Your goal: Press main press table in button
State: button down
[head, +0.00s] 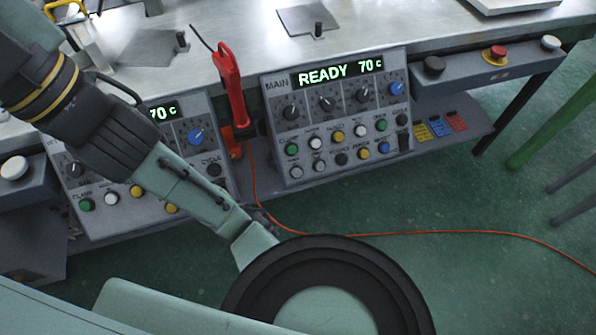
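The main press panel (271,108) stands upright at the table front, labelled MAIN. Its display (338,73) reads READY 70 c. Below it are several black knobs, a blue knob (396,89) and rows of small round buttons in green, white, yellow, black and blue. The small labels under most buttons are too small to read, so I cannot tell which is table in. My arm (180,182) crosses the left side in front of the second panel, apart from the main panel in the picture. My gripper is not visible.
A second panel (225,150) is partly hidden by my arm. A red handheld tool (231,85) hangs between the panels, with an orange cord (440,232) on the floor. A red stop button (495,53) is on the right console. Green floor (420,270) lies in front.

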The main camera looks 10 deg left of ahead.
aim_at(297, 173)
jog(key=k+l+u, duration=0.2)
jog(key=k, duration=0.3)
jog(key=k+l+u, duration=0.25)
jog(key=k, duration=0.3)
